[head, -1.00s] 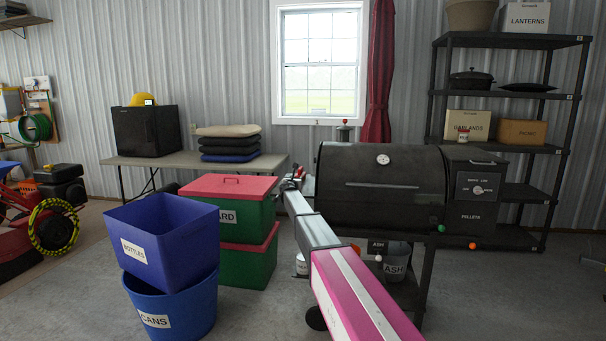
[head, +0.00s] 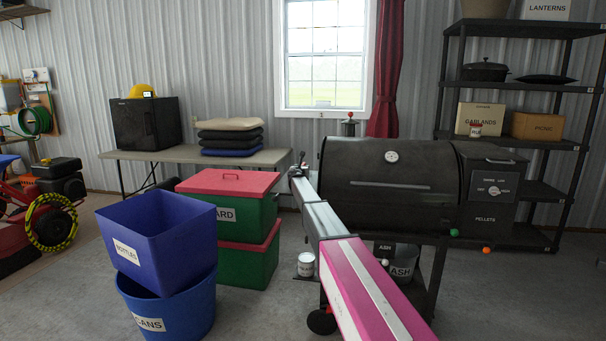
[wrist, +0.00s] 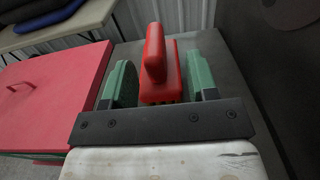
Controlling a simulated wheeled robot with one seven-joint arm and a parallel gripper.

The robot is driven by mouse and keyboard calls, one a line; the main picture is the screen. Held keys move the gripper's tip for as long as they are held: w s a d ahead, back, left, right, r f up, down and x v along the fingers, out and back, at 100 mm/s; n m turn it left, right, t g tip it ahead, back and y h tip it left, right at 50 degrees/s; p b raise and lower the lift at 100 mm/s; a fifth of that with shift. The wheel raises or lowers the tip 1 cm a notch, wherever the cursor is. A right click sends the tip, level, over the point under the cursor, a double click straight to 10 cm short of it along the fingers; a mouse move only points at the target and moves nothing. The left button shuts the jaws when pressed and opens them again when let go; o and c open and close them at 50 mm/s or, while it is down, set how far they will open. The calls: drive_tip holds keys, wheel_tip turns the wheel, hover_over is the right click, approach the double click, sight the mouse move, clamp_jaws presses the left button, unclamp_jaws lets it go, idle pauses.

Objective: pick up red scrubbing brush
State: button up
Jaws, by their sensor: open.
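The red scrubbing brush (wrist: 156,80) shows in the wrist view with its raised handle uppermost, on or just above a grey flat surface (wrist: 135,50). My gripper (wrist: 161,64) is open, with one green finger on each side of the brush. In the head view my gripper (head: 298,164) is small at the far end of the arm, beside the left end of the black grill (head: 385,180). The brush cannot be made out there.
Green bins with a red lid (head: 228,181) stand left of the arm. A folding table (head: 180,157) with stacked cushions (head: 230,137) is behind. A blue bin (head: 165,235) stands in front on the left. A black shelf rack (head: 515,88) is at right.

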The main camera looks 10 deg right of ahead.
sight(303, 164)
drive_tip(key=x, duration=0.5)
drive_tip(key=shift+w+a+f, duration=0.1)
drive_tip(key=shift+w+a, duration=0.05)
drive_tip(key=shift+a, duration=0.2)
clamp_jaws()
